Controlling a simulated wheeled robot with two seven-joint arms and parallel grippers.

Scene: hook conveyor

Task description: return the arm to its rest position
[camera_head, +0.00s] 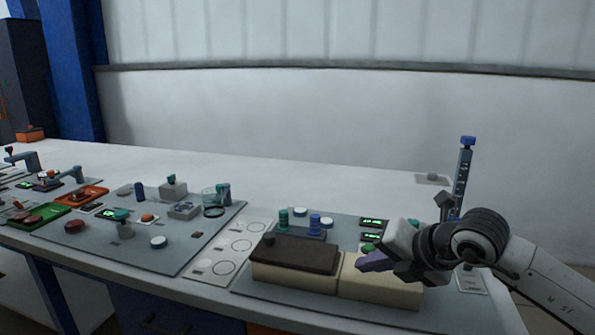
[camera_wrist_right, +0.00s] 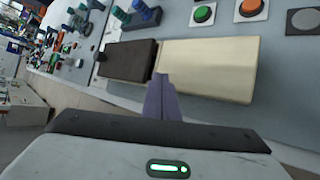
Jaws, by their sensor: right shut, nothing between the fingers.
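My right gripper (camera_head: 372,262) comes in from the right in the head view, its purple fingers closed together with nothing between them. It hangs just above or in front of a cream box (camera_head: 380,287); I cannot tell the exact gap. In the right wrist view the closed fingers (camera_wrist_right: 161,98) point at the cream box (camera_wrist_right: 210,68), near where it meets a dark brown-topped part (camera_wrist_right: 128,65). The dark brown lid (camera_head: 297,254) shows left of the fingers in the head view. My left gripper is in neither view.
A blue upright post (camera_head: 461,178) stands close behind my right wrist. Green and orange buttons (camera_wrist_right: 204,13) lie behind the boxes. Grey panels with several knobs, a red tray (camera_head: 85,196) and a green tray (camera_head: 42,217) fill the left.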

